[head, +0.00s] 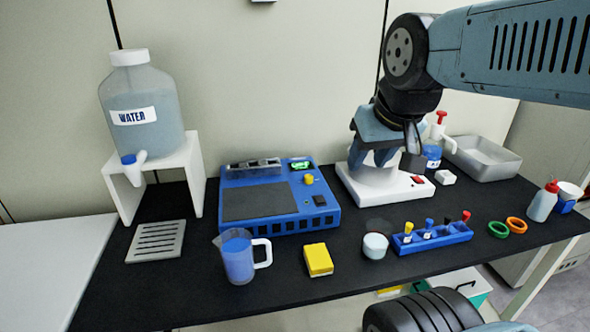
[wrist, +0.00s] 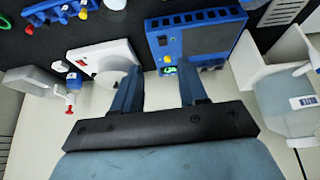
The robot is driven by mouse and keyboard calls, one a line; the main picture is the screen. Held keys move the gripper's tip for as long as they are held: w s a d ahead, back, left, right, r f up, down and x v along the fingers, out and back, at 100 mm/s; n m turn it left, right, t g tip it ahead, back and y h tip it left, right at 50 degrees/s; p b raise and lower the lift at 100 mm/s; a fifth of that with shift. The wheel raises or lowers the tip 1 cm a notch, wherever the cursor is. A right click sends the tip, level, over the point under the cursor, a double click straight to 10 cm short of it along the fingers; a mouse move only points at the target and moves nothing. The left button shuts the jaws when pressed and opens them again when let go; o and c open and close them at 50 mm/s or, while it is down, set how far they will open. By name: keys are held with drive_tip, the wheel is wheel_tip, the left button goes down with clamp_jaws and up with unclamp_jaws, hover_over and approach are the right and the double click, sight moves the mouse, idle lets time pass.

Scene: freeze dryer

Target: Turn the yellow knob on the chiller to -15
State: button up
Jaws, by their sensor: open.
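The chiller (head: 262,221) is a blue box with a dark grey top, standing on the black bench mat. Its yellow knob (head: 308,179) is at the right of its top, below a small green display (head: 300,165) whose figures are too small to read. The wrist view shows the yellow knob (wrist: 168,59) just beyond the fingertips, near the green display (wrist: 167,71). My gripper (head: 375,156) is open and empty above the white device, right of the chiller. In the wrist view my gripper's fingers (wrist: 160,78) are spread apart, not touching the knob.
The white device (head: 352,178) with a red switch stands right of the chiller. A water jug (head: 143,100) on a white stand is at left. A blue beaker (head: 238,262), yellow block (head: 318,260) and blue rack (head: 432,240) stand in front.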

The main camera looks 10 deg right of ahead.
drive_tip(key=shift+d, duration=0.2)
drive_tip(key=shift+o, duration=1.4)
drive_tip(key=shift+w+r, duration=0.15)
drive_tip(key=shift+w, duration=0.1)
drive_tip(key=m+g, duration=0.6)
drive_tip(key=m, duration=0.6)
hover_over(309, 176)
wheel_tip(309, 176, down, 14)
wheel_tip(309, 176, down, 13)
drive_tip(key=shift+r, duration=0.1)
drive_tip(key=shift+c, duration=0.5)
